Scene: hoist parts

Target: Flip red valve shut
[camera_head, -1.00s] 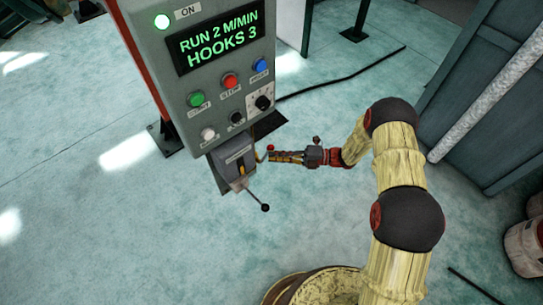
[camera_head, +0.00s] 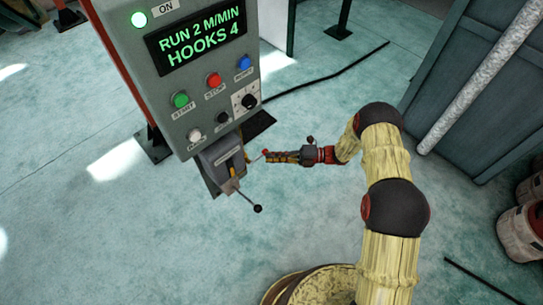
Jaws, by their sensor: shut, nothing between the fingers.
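I cannot make out a clear red valve. A small red spot shows at the tip of my gripper (camera_head: 270,157), and I cannot tell whether it is part of the gripper or a handle beyond it. My gripper is shut and empty, pointing left, close to the right side of a grey box under the control panel (camera_head: 200,75). A lever (camera_head: 248,199) with a black ball end sticks out from the grey box (camera_head: 224,163), below and left of my gripper. A yellow piece (camera_head: 233,170) shows on the box front.
The panel has a red button (camera_head: 214,81), a green button (camera_head: 181,100), a blue button (camera_head: 244,63) and a lit display. A dark cable (camera_head: 330,73) lies on the floor behind. A cabinet (camera_head: 470,80) and drums (camera_head: 522,232) stand at the right.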

